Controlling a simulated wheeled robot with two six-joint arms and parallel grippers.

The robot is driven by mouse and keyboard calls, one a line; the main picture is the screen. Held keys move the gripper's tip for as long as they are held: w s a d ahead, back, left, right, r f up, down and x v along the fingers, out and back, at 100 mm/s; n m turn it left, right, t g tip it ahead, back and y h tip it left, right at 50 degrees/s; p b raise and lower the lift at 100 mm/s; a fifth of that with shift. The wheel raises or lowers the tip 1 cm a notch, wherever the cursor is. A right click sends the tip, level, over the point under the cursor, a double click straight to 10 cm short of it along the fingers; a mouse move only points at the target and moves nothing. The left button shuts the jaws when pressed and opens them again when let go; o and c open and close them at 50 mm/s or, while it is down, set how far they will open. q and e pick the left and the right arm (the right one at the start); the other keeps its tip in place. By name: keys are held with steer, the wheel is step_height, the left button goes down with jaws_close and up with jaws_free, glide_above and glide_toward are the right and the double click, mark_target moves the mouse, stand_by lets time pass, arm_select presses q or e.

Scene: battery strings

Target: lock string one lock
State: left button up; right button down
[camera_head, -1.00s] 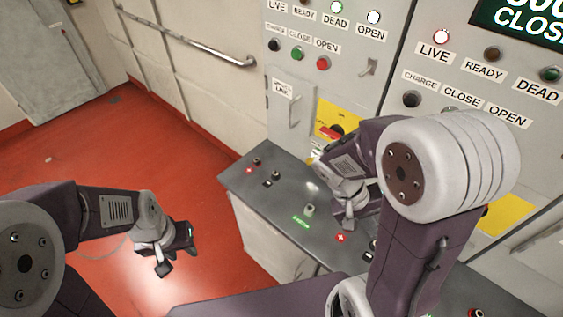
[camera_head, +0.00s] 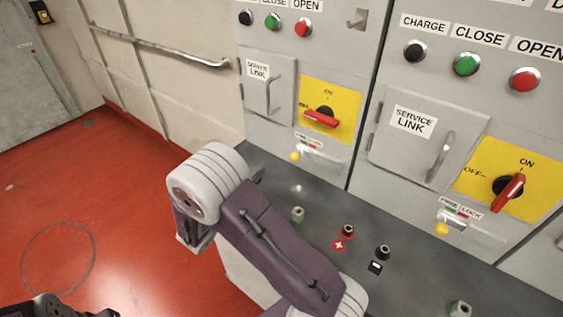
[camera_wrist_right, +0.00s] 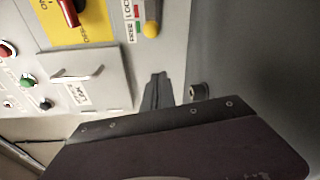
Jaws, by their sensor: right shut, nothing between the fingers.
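On the left cabinet, a small yellow lock knob (camera_head: 295,156) sits below a label with green and red marks. It also shows in the right wrist view (camera_wrist_right: 152,28), beside the FREE LOCK label (camera_wrist_right: 130,20). Above it, a red rotary handle (camera_head: 322,119) lies on a yellow plate (camera_head: 345,97). My right gripper (camera_wrist_right: 157,80) is shut and empty, its tips a little short of the knob and apart from it. In the head view, my right wrist hides most of this gripper. Part of my left wrist (camera_head: 45,305) shows at the bottom-left edge; its fingers are not clear.
The right cabinet has a similar yellow knob (camera_head: 442,229) and red handle (camera_head: 508,193). A handrail (camera_head: 165,52) runs along the left wall.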

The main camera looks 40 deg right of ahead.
mark_target(297, 155)
steer(key=p+x, duration=0.1)
steer(key=x, duration=0.9)
steer(key=shift+d, duration=0.25)
steer(key=s, duration=0.2)
steer(key=shift+s+r+p, duration=0.3)
steer(key=shift+s, duration=0.1)
steer(key=shift+s+r, duration=0.1)
steer(key=shift+s, duration=0.5)
steer(key=shift+w, duration=0.1)
